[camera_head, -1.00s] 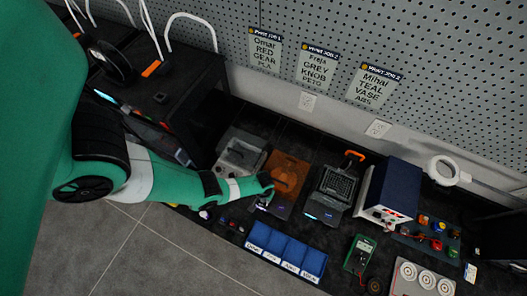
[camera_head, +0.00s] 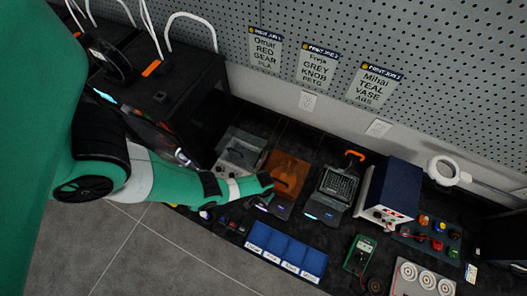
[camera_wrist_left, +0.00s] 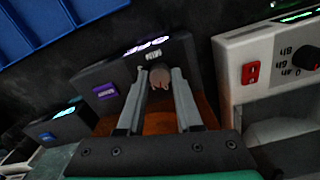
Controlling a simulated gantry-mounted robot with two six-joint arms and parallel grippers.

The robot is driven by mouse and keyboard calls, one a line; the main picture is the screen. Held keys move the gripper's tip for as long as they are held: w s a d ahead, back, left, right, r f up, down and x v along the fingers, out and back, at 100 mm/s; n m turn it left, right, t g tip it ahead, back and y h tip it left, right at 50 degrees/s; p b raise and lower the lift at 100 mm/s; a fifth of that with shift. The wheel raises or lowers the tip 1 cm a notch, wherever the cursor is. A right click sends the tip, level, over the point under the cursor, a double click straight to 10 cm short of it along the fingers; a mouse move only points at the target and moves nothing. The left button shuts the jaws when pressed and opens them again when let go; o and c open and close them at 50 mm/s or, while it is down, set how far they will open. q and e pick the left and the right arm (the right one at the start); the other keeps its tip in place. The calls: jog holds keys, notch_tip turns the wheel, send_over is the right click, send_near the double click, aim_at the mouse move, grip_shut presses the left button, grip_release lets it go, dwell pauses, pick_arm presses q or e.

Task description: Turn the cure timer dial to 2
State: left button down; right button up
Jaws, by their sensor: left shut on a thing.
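The cure timer dial (camera_wrist_left: 159,77) is a small pinkish-brown knob on the dark front panel of the unit with an orange cover (camera_head: 289,165). Lettering that looks like "MIN" and a lit display (camera_wrist_left: 148,45) sit beside the dial. My left gripper (camera_wrist_left: 160,74) is shut on the dial, with a grey finger on each side of it. In the head view the left gripper (camera_head: 268,184) covers the dial. I cannot read the dial's numbers or its pointer. My right gripper is not in view.
A purple button (camera_wrist_left: 104,91) sits on the same panel. A pale unit (camera_head: 240,152) with a red switch (camera_wrist_left: 251,72) and its own black knob (camera_wrist_left: 306,58) stands close beside it. Blue bins (camera_head: 287,247) lie in front, and a dark unit (camera_head: 336,186) stands to the right.

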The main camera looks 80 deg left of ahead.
pick_arm(q)
jog(key=m, duration=1.2)
jog(key=shift+m, duration=0.4)
dwell(0.3)
jog(key=c, duration=0.6)
grip_release()
jog(key=shift+o, duration=0.2)
